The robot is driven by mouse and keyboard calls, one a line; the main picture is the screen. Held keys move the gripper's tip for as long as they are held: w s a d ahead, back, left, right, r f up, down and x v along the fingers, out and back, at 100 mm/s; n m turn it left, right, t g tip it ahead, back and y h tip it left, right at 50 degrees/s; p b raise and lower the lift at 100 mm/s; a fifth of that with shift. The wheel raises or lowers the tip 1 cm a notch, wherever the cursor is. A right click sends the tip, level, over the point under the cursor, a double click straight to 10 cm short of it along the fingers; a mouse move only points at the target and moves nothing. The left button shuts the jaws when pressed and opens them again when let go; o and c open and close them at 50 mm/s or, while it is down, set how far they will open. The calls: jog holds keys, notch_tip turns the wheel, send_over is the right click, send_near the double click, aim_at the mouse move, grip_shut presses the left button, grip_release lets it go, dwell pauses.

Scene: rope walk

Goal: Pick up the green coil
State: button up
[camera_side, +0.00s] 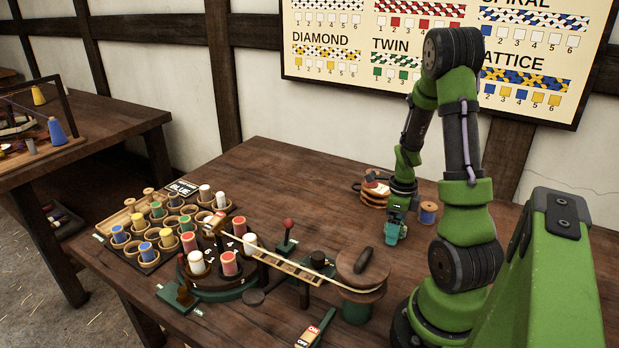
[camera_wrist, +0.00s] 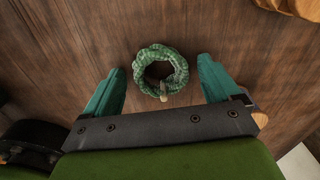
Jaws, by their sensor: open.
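The green coil (camera_wrist: 177,81) is a ring of braided green rope lying on the wooden table. In the wrist view it sits between and just beyond the two fingertips of my gripper (camera_wrist: 165,85), touching neither finger as far as I can see. A small pale piece shows at the coil's near edge. My gripper is open and empty. In the side view my gripper (camera_side: 392,236) points down low over the table, and I cannot make out the green coil there.
A stack of orange-brown coils (camera_side: 373,190) stands behind my gripper, with a blue spool (camera_side: 428,212) to its right. The braiding machine (camera_side: 225,280) and its wooden take-up drum (camera_side: 362,270) stand left and front. A bobbin tray (camera_side: 110,222) lies far left. Bare table lies behind the machine.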

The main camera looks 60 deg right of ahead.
jog(key=c, duration=1.1)
